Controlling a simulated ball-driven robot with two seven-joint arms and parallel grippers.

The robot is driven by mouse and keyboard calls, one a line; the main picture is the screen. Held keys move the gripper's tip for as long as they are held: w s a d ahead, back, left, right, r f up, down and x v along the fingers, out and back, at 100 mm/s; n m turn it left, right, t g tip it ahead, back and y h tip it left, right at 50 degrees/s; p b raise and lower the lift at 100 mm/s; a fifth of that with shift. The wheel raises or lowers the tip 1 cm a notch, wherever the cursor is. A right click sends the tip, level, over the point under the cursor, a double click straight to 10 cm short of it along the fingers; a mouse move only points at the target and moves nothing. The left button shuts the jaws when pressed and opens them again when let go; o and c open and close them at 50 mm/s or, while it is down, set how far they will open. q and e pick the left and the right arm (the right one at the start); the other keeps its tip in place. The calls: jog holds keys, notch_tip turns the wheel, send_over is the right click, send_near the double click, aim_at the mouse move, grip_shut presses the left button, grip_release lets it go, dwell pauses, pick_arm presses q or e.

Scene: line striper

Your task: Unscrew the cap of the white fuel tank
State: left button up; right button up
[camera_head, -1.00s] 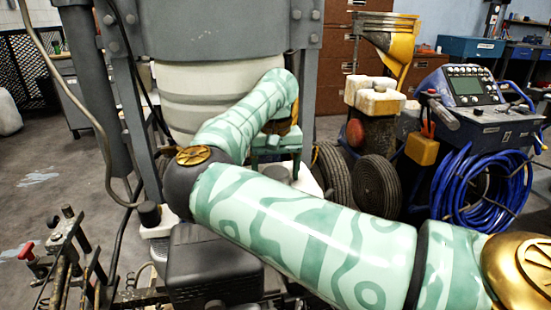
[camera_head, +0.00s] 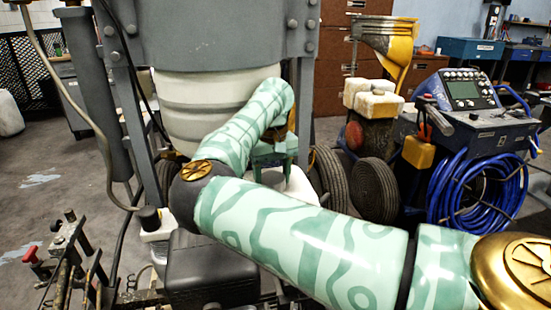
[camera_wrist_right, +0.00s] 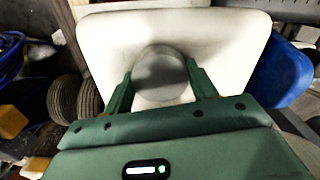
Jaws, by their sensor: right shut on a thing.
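The white fuel tank (camera_wrist_right: 108,42) fills the upper middle of the right wrist view. Its round greyish cap (camera_wrist_right: 159,64) stands out from the tank's face. My right gripper (camera_wrist_right: 159,78) has one green finger on each side of the cap and is shut on it. In the head view, the tank (camera_head: 300,184) shows only in part below the green body of my right gripper (camera_head: 275,152). My left gripper is not in view.
A large grey hopper with a pale ribbed drum (camera_head: 205,105) stands beside my right forearm. A black engine box (camera_head: 208,272) is below my elbow. Black tyres (camera_head: 373,190), a coiled blue hose (camera_head: 480,195) and a control panel (camera_head: 463,92) stand at right.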

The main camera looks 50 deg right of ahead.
jog(key=shift+n, duration=0.3)
jog(key=shift+r+n+p, duration=0.15)
jog(key=shift+n+p, duration=0.15)
jog(key=shift+r+n+p, duration=0.1)
jog(key=shift+n+p, duration=0.55)
jog(key=shift+n, duration=0.45)
jog(key=shift+f, duration=0.25)
